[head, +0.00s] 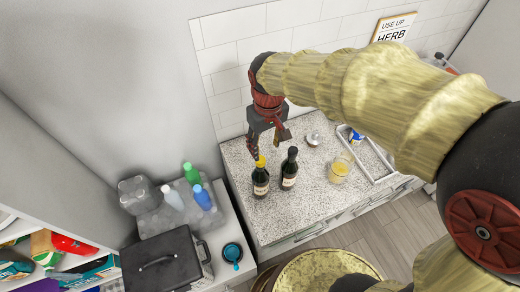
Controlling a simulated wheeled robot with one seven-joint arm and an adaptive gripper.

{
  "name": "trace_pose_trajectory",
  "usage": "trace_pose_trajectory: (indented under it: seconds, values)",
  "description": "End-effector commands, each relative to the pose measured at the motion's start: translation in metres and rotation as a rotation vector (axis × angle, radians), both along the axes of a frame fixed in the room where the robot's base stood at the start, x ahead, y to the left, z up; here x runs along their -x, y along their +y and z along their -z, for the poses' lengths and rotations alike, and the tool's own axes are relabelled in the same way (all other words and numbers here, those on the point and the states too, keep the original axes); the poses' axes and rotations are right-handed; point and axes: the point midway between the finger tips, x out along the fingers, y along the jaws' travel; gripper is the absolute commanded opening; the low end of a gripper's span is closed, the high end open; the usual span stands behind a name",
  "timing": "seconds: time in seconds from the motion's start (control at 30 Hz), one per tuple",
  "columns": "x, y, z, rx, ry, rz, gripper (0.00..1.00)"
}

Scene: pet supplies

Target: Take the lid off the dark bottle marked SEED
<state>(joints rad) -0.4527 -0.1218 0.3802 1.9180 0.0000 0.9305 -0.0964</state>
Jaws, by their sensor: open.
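Two dark bottles stand upright near the left end of the speckled counter. The left bottle (260,183) has a yellow lid (261,161); the right bottle (289,172) has a dark top. Both have pale labels, too small to read, so I cannot tell which is marked SEED. My gripper (268,147) is open and points down over the bottles, its fingers apart. In this view one finger is close to the yellow lid. I cannot tell whether it touches. Nothing shows between the fingers.
A glass of yellow liquid (340,170) and a small silver lidded thing (314,139) stand right of the bottles. A white tray (381,178) is farther right. Coloured bottles (203,197) and a black box (160,262) sit on the left unit. The counter's front is clear.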

Motion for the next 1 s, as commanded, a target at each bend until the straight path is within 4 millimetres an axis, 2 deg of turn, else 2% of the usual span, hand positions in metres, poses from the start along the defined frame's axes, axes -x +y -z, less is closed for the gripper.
trace_pose_trajectory:
  seconds: [0.03,0.27,0.57,0.8,1.0]
  values:
    - [-0.001,0.006,-0.006,0.006,0.012,-0.015,0.47]
    - [-0.001,0.018,0.002,0.017,0.033,-0.042,0.47]
    - [-0.002,0.017,0.032,0.018,0.034,-0.042,0.47]
    - [-0.004,0.016,0.065,0.018,0.034,-0.041,0.47]
    - [-0.004,0.016,0.077,0.016,0.031,-0.041,0.47]
